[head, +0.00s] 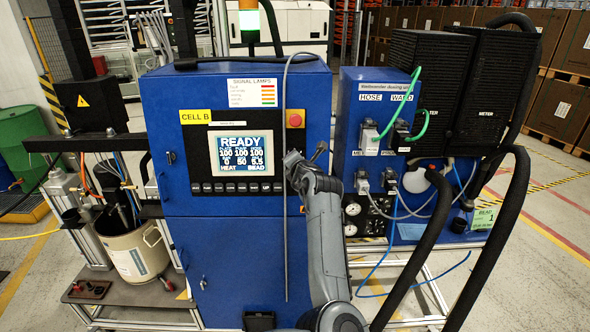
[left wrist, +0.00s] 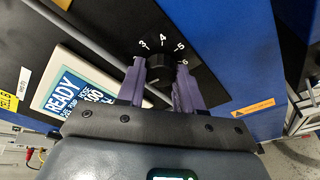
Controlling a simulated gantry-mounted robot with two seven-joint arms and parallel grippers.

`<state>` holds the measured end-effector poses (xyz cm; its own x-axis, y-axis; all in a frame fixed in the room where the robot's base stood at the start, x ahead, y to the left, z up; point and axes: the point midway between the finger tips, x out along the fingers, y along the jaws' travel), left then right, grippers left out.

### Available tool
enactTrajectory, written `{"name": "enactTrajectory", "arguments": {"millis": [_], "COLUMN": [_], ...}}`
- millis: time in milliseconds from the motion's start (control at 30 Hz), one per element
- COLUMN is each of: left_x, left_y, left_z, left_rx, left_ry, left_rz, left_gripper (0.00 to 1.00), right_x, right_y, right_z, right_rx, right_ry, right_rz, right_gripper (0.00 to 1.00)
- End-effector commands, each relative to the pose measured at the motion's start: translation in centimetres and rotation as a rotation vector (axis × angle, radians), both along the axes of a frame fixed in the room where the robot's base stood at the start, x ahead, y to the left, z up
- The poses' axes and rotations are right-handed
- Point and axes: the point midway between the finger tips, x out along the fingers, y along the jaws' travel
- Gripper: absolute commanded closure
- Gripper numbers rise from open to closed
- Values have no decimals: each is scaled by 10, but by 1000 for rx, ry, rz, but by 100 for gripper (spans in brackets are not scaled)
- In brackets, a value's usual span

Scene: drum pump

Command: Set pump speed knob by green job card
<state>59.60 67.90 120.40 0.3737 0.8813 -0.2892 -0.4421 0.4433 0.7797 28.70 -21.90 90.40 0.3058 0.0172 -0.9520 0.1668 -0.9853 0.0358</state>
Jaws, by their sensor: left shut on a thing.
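The pump speed knob (left wrist: 158,70) is dark and round, on a black panel beside the screen in the left wrist view. White numbers 3, 4, 5 and 6 show around it; its pointer setting is not clear. My left gripper (left wrist: 160,82) has its two purple fingers on either side of the knob and is shut on it. In the head view my left gripper (head: 305,158) is at the panel just right of the screen and hides the knob. A light green card (head: 484,218) at the right reads "BEAD" and "1". My right gripper is not in view.
The blue cabinet's screen (head: 240,154) reads READY, with a row of buttons (head: 238,187) below. A red button (head: 295,118) sits above my gripper. A thin grey rod or cable (head: 286,200) runs down beside my arm. Thick black hoses (head: 493,240) hang at the right.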

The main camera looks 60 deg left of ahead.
Motion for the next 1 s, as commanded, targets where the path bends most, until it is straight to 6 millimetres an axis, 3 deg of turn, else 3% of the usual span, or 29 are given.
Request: {"name": "enactTrajectory", "arguments": {"millis": [233, 800, 833, 1000], "left_x": [0, 0, 0, 0], "left_y": [0, 0, 0, 0], "left_z": [-1, 0, 0, 0], "left_rx": [-51, -68, -68, -68], "left_ry": [-85, -110, -110, -110], "left_rz": [18, 24, 24, 24], "left_gripper": [95, 95, 63, 40], "right_x": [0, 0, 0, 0], "right_y": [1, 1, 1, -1], "right_z": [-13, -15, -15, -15], "right_rx": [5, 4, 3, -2], "right_ry": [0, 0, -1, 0], "right_rz": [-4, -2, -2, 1], "right_gripper": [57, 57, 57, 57]}}
